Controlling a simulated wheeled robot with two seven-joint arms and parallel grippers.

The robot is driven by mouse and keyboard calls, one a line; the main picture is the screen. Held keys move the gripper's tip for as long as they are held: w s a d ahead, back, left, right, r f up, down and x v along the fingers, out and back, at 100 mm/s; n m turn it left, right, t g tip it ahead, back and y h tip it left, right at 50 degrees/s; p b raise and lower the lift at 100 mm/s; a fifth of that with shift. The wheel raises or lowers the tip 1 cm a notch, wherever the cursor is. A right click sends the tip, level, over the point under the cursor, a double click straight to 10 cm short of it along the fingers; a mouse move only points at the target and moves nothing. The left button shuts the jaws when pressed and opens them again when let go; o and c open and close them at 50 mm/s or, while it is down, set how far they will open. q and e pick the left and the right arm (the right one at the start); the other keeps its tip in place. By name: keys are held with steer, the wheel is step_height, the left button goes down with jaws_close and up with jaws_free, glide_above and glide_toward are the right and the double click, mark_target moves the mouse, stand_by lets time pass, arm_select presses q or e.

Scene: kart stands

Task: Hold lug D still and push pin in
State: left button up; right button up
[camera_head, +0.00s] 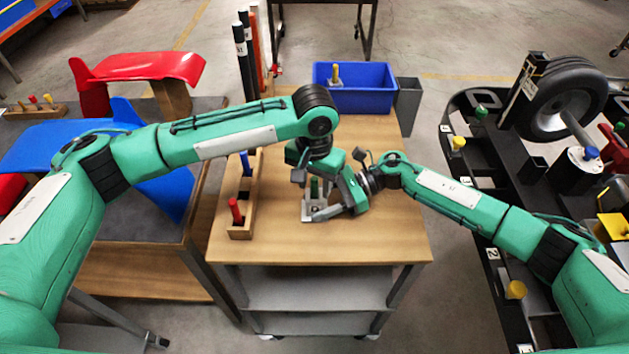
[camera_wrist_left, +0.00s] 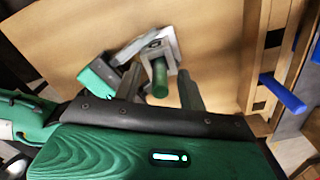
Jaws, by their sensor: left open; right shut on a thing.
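Lug D, a grey metal bracket on a pale base (camera_head: 308,207), stands on the wooden cart top; it also shows in the left wrist view (camera_wrist_left: 158,45). A green pin (camera_head: 314,187) stands at the lug; its round green end (camera_wrist_left: 160,80) points towards the left wrist camera. How deep the pin sits I cannot tell. My left gripper (camera_wrist_left: 160,88) is open, its two grey fingers on either side of the green pin with gaps visible. My right gripper (camera_head: 322,213) reaches in from the right and is shut on the lug; its fingertips are partly hidden.
A wooden rack (camera_head: 241,232) with a red pin (camera_head: 236,211) and a blue pin (camera_head: 246,163) stands left of the lug. A blue bin (camera_head: 352,99) and a grey container (camera_head: 408,105) stand at the back. The front of the cart top (camera_head: 330,248) is clear.

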arm_select(q)
step_height(320, 180, up, 12)
stand_by(0.6)
arm_select(e)
steer(key=o, duration=1)
